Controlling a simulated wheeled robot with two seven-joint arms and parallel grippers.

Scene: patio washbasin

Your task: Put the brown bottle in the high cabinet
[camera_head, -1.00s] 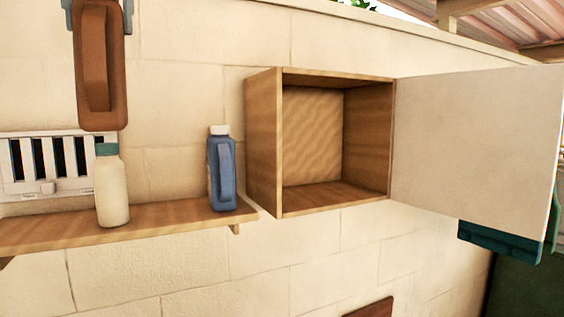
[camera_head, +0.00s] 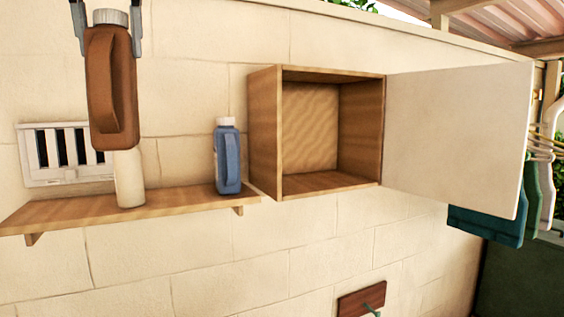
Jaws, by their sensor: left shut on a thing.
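The brown bottle (camera_head: 110,90) has a white cap and a side handle, and is held upright in the air at the upper left. My left gripper (camera_head: 107,20) comes in from the top and is shut on it near the cap, one finger on each side. The high cabinet (camera_head: 263,135) is a wooden box on the wall, to the right of the bottle. Its white door (camera_head: 455,135) stands wide open to the right, and its inside looks empty. My right gripper is not in view.
A wooden shelf (camera_head: 80,212) runs left of the cabinet. On it stand a white bottle (camera_head: 129,180), its top hidden behind the brown bottle, and a blue bottle (camera_head: 228,160) close to the cabinet. A white wall vent (camera_head: 60,152) is behind. Green clothing (camera_head: 487,225) hangs beyond the door.

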